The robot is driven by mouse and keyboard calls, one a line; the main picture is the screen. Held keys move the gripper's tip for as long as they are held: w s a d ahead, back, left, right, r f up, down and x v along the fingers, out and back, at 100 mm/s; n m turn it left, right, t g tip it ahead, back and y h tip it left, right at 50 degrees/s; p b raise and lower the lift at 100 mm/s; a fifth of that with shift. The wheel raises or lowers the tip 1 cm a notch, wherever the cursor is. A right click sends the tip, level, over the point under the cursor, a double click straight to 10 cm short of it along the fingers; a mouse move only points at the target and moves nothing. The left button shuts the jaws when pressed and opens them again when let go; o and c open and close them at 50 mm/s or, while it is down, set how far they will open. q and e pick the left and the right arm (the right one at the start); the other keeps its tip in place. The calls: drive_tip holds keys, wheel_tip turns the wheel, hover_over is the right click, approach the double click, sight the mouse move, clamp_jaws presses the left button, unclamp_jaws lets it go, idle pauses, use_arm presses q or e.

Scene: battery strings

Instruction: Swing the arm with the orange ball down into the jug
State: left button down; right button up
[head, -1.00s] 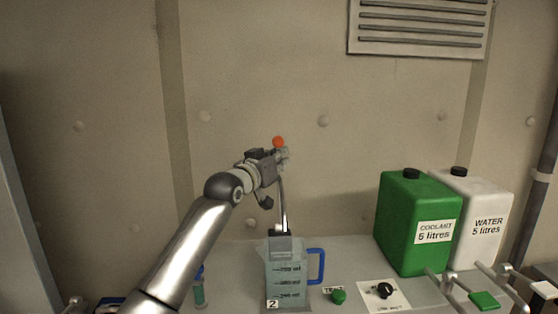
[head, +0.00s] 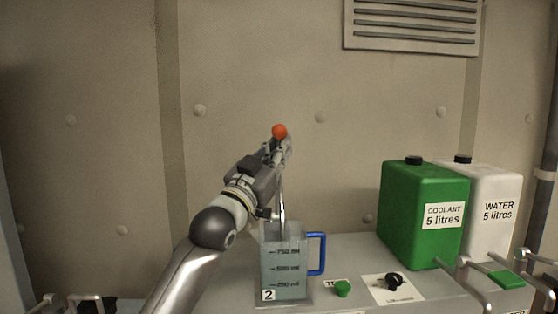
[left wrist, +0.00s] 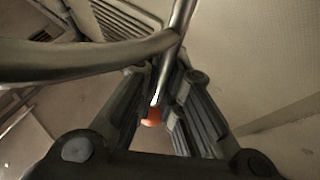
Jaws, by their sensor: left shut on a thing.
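The orange ball (head: 279,131) tips a thin metal arm (head: 282,205), which rises above the clear jug (head: 285,268) in the head view. The jug is marked 2, has a blue handle and holds pale liquid. My left gripper (head: 281,148) is shut on the arm just below the ball, high above the jug. The left wrist view shows the ball (left wrist: 152,117) and the rod between the dark fingers. My right gripper is not in view.
A green coolant can (head: 420,225) and a white water can (head: 495,210) stand at the right. A green button (head: 343,289) and a black knob (head: 393,281) are right of the jug. Metal rails run along the front edge.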

use_arm(q)
drive_tip(key=shift+s+a+r+h, duration=0.1)
drive_tip(key=shift+s+r+h, duration=0.2)
drive_tip(key=shift+s+h, duration=0.15)
drive_tip(key=c, duration=1.5)
unclamp_jaws()
drive_tip(key=shift+c, duration=0.2)
drive_tip(key=shift+s, duration=0.25)
drive_tip(key=s+a+f, duration=0.2)
drive_tip(key=s+a, duration=0.8)
drive_tip(key=s, duration=0.2)
drive_tip(key=shift+s+a+f, duration=0.15)
drive_tip(key=shift+s+f, duration=0.1)
drive_tip(key=shift+s, duration=0.15)
